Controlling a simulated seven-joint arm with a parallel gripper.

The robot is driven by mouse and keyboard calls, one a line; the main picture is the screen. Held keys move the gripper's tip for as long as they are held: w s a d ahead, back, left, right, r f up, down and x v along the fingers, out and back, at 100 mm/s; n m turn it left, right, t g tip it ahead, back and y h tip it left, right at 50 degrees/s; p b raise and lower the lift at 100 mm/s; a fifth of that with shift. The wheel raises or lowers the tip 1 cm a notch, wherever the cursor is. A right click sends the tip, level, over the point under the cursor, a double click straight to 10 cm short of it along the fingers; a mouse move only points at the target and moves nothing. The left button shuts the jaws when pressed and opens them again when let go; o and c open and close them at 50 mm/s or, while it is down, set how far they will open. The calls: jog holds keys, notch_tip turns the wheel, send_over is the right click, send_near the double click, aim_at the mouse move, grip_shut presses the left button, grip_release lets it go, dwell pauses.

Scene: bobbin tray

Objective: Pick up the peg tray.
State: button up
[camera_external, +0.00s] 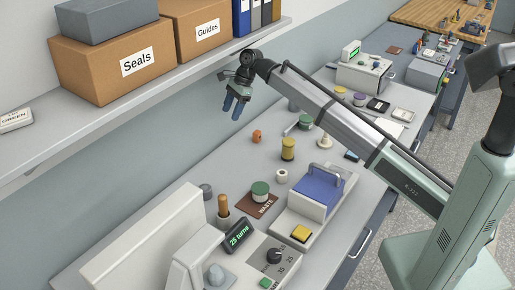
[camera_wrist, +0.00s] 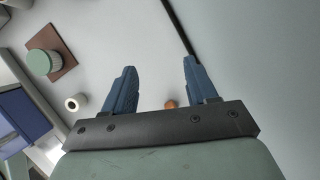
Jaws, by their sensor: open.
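My gripper (camera_external: 234,108) is held in the air near the wall, above the back part of the bench. Its two blue fingers also show in the wrist view (camera_wrist: 160,70), spread apart with nothing between them. I cannot pick out a peg tray for certain. A white unit with a blue top (camera_external: 318,192), a grey handle and a yellow button (camera_external: 301,233) stands on the bench, below and to the right of my gripper. Its blue part shows at the left edge of the wrist view (camera_wrist: 22,112). My gripper touches nothing.
A green-topped spool (camera_external: 260,189) stands on a brown mat (camera_external: 263,206). A white ring (camera_external: 282,176), a yellow spool (camera_external: 288,150) and an orange piece (camera_external: 256,136) stand nearby. A shelf (camera_external: 150,92) with boxes overhangs at left. A machine (camera_external: 245,262) is in front.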

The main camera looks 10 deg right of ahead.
jog(key=w+d+r+m+t, duration=0.1)
jog(key=w+d, duration=0.3)
jog(key=d, duration=0.9)
jog(key=w+d+m+t, duration=0.1)
jog(key=w+d, duration=0.2)
jog(key=d, duration=1)
jog(key=n+h, duration=0.3)
jog(key=n, duration=2.8)
send_over(325, 137)
jog(key=d, duration=0.2)
jog(key=f, duration=1)
jog(key=shift+w+a+f, duration=0.1)
jog(key=shift+w+a, duration=0.1)
jog(key=shift+w, duration=0.15)
jog(key=shift+a+f, duration=0.2)
jog(key=shift+f, duration=0.85)
jog(key=shift+a+f, duration=0.25)
jog(key=shift+f, duration=0.75)
jog(key=shift+a+f, duration=0.2)
jog(key=shift+f, duration=0.85)
